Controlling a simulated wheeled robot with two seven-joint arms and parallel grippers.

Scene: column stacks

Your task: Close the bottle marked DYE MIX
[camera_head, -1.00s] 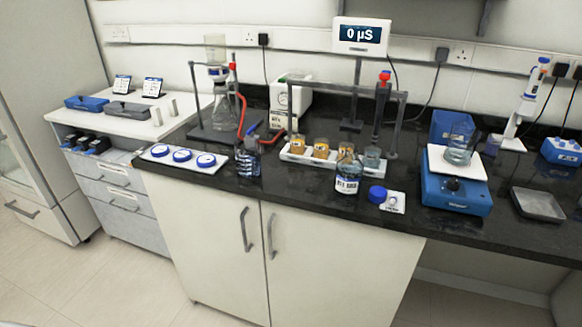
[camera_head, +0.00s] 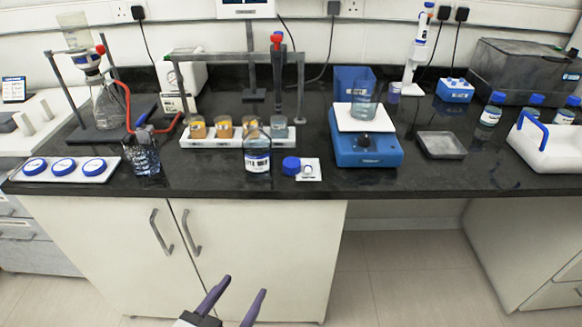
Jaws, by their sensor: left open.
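A clear bottle (camera_head: 257,152) with a white label, its lettering too small to read surely, stands upright and uncapped near the front edge of the black bench. My left gripper (camera_head: 245,285) shows at the bottom, in front of the cabinet doors and below the bench top. Its two purple fingers are apart with nothing between them. It is clear of both bottle and cap. My right gripper is not in view.
A white rack with several small beakers (camera_head: 198,128) stands behind the bottle. A white strip with blue caps (camera_head: 94,166) and a dark-tinted beaker (camera_head: 143,155) are left. Bench front between cap and balance is narrow but clear.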

